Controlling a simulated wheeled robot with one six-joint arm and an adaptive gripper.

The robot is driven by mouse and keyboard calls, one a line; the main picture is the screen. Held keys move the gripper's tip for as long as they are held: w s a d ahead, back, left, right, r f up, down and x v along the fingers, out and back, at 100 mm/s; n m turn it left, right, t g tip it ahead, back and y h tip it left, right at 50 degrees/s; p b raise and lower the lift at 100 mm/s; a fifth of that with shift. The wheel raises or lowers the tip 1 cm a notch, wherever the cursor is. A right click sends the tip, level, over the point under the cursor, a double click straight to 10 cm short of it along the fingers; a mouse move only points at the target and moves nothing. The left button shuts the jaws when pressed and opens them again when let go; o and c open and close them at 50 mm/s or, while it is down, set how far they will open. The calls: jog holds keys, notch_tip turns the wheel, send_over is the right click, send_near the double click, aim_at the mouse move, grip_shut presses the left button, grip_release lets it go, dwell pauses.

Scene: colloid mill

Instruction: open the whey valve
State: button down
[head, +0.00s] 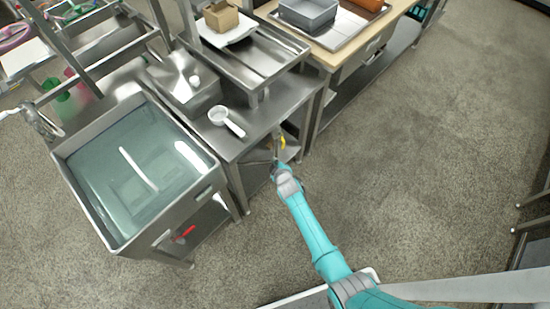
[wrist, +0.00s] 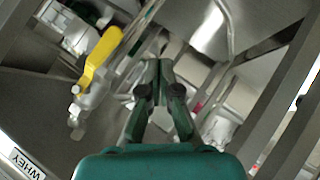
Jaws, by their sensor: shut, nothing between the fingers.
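The whey valve shows in the wrist view as a yellow lever handle (wrist: 98,58) on a metal body, left of my gripper. A white label reading WHEY (wrist: 28,164) is at the lower left. In the head view a bit of the yellow handle (head: 283,142) shows under the steel table, by the end of my arm. My gripper (wrist: 161,66) is shut and empty, its fingertips to the right of the handle with a gap seen between them. In the head view the gripper (head: 277,143) is small and partly hidden by my arm.
A steel tank of liquid (head: 75,200) stands to the left, with a red handle (head: 184,234) below it. A steel table (head: 255,118) holds a white scoop (head: 226,121). Table legs and bars (wrist: 290,95) are close to my gripper.

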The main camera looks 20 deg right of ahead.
jog(key=s+a, duration=0.2)
jog(key=s, duration=0.5)
jog(key=shift+s+a+r, duration=0.2)
jog(key=shift+s+r, duration=0.05)
jog(key=shift+s, duration=0.1)
